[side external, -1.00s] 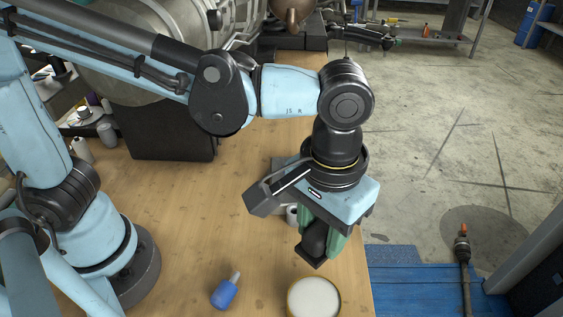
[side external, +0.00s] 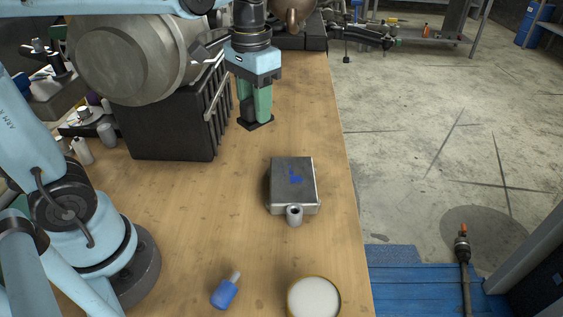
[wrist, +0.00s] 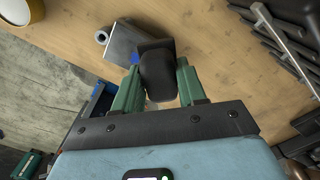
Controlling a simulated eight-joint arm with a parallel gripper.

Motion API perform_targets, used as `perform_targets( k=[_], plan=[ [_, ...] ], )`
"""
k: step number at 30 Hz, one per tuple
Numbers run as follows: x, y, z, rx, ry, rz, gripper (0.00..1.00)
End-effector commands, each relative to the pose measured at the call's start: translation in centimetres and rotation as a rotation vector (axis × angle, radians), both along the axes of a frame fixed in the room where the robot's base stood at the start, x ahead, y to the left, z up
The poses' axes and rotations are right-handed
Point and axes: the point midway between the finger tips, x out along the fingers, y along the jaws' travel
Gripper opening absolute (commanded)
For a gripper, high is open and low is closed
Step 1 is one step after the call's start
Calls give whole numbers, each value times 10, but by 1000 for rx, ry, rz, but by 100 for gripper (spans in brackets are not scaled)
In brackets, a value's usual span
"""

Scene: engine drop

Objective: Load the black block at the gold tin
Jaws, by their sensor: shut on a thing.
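My gripper (side external: 254,100) has green fingers and is shut on a black block (wrist: 157,76). In the side view it hangs over the far part of the wooden table, beside the dark ribbed engine stand. The block shows between the green fingers in the wrist view, and its dark lower end (side external: 256,124) shows below them in the side view. The gold tin (side external: 314,280) is round with a gold rim and a pale inside. It stands at the near edge of the table, far from my gripper. Part of it shows at the top left of the wrist view (wrist: 17,10).
A grey metal box (side external: 292,182) with a blue mark lies mid-table, a small grey cylinder (side external: 295,215) at its near side. A blue bottle (side external: 226,291) lies left of the tin. A large engine (side external: 135,50) stands at the left. The table's right side is mostly clear.

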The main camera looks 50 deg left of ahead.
Motion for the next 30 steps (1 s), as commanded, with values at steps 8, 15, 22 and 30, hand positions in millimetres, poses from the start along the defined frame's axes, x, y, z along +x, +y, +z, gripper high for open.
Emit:
perform_targets(
  k=[8,15,22,30],
  plan=[
    [0,0,0,0,0,0,16],
    [0,-2,-1,-1,0,-1,16],
    [-1,-51,-11,-35,10,-11,16],
    [-33,-160,-34,-116,32,-14,16]
  ],
)
